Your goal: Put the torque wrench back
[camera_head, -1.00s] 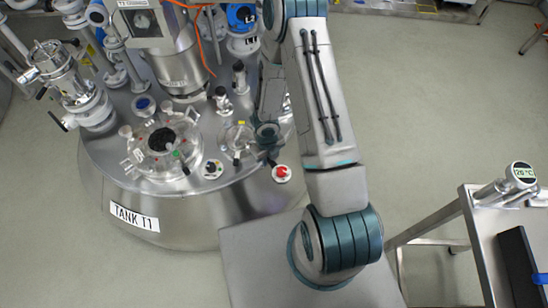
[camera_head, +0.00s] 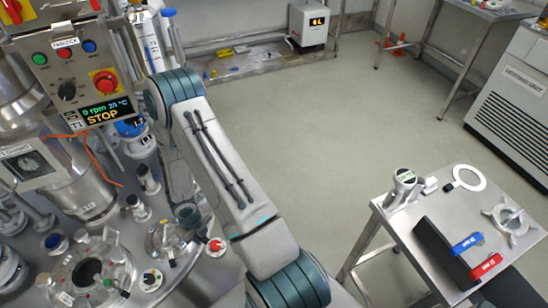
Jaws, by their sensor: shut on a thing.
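My arm crosses the picture from the lower middle up to its elbow at the upper left. Its far part folds down behind the upper link, over the right side of the tank lid. My gripper's fingers cannot be made out there, and neither can anything held in them. I do not see a torque wrench clearly anywhere. On the steel cart (camera_head: 377,206) at the right lies a long black case or holder (camera_head: 436,246). A blue labelled piece (camera_head: 467,244) and a red labelled piece (camera_head: 486,266) are at its right side; I cannot tell whether they are wrench handles.
A digital gauge (camera_head: 404,178), a white ring (camera_head: 466,179) and a metal star-shaped handle (camera_head: 510,219) are on the cart. The tank's red knob (camera_head: 217,246) and control panel (camera_head: 78,80) are at the left. The floor (camera_head: 320,125) between tank and cart is clear.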

